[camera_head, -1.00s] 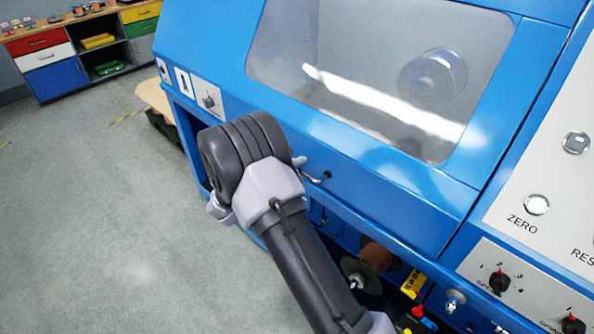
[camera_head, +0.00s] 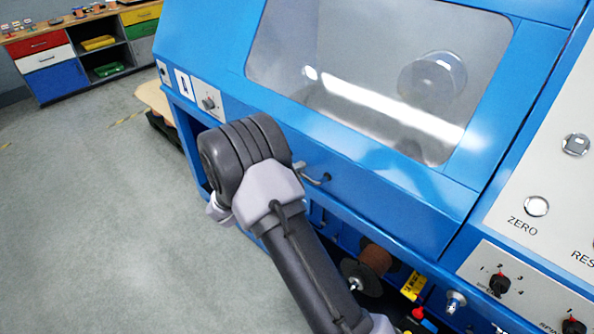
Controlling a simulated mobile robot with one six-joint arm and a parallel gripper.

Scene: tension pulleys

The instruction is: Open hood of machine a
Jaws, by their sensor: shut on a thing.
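Machine a is the blue machine, and its hood (camera_head: 400,180) has a large clear window (camera_head: 350,50). The hood looks down, or very nearly so. A small curved metal handle (camera_head: 321,180) sits on the hood's lower front, toward the left. My gripper (camera_head: 300,165) is at the left end of this handle and shut on it. Most of the gripper is hidden behind my grey wrist, so the fingers barely show. A round part shows through the window.
A control panel (camera_head: 540,230) with knobs and a ZERO button is at the right. A dark disc (camera_head: 361,277) and a brown roll (camera_head: 376,259) sit below the hood. A drawer cabinet (camera_head: 60,77) stands far left. The grey floor at the left is clear.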

